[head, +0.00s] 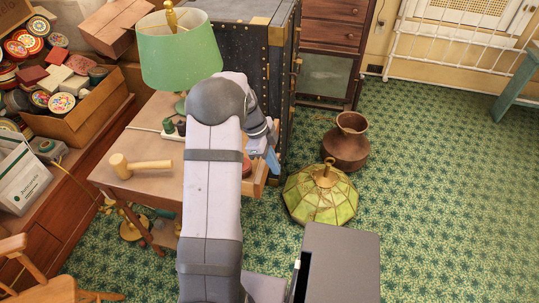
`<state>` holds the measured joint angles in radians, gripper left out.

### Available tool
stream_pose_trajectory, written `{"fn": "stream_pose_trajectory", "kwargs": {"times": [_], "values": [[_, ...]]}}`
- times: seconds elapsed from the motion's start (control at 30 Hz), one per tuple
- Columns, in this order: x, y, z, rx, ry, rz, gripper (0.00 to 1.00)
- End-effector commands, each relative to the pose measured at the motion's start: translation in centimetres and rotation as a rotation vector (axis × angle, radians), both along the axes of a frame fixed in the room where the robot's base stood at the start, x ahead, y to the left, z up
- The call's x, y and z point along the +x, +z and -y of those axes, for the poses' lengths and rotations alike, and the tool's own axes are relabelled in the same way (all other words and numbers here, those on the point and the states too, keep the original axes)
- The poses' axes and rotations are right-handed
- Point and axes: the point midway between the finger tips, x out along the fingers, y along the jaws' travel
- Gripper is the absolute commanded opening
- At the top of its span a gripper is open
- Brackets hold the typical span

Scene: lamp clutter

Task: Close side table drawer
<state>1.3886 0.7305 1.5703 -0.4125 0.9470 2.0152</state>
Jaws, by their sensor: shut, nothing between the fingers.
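The wooden side table (150,191) stands left of centre, partly hidden behind my arm. Its drawer (262,178) sticks out on the table's right side, just right of my arm. A reddish round thing (246,167) shows at the drawer, partly hidden by my arm. My gripper (272,161) is shut and empty, pointing down close to the drawer's outer end. Whether it touches the drawer I cannot tell. Most of the drawer's inside and its left part are hidden.
A green-shaded lamp (180,50), a mallet (140,166) and small dark jars (172,127) are on the table. A black trunk (240,40) stands behind. A stained-glass shade (320,193) and a copper pot (347,145) sit right of the drawer. Open carpet (450,190) lies farther right.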

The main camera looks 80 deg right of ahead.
Motion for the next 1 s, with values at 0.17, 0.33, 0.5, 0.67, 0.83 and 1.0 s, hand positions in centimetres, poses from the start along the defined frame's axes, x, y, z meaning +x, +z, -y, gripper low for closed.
{"fn": "stream_pose_trajectory", "kwargs": {"times": [0.17, 0.33, 0.5, 0.67, 0.83, 1.0], "values": [[-1.1, -3.0, -0.1, 0.004, 0.001, 0.000, 0.00], [1.4, -2.7, 0.0, 0.001, 0.004, 0.001, 0.00], [2.7, -2.8, 0.0, 0.000, 0.002, 0.002, 0.00], [3.1, -2.8, 0.0, 0.000, 0.001, 0.002, 0.00], [3.1, -2.8, 0.0, 0.000, 0.001, 0.002, 0.00], [3.3, -2.9, 0.0, -0.001, 0.001, 0.002, 0.00]]}}
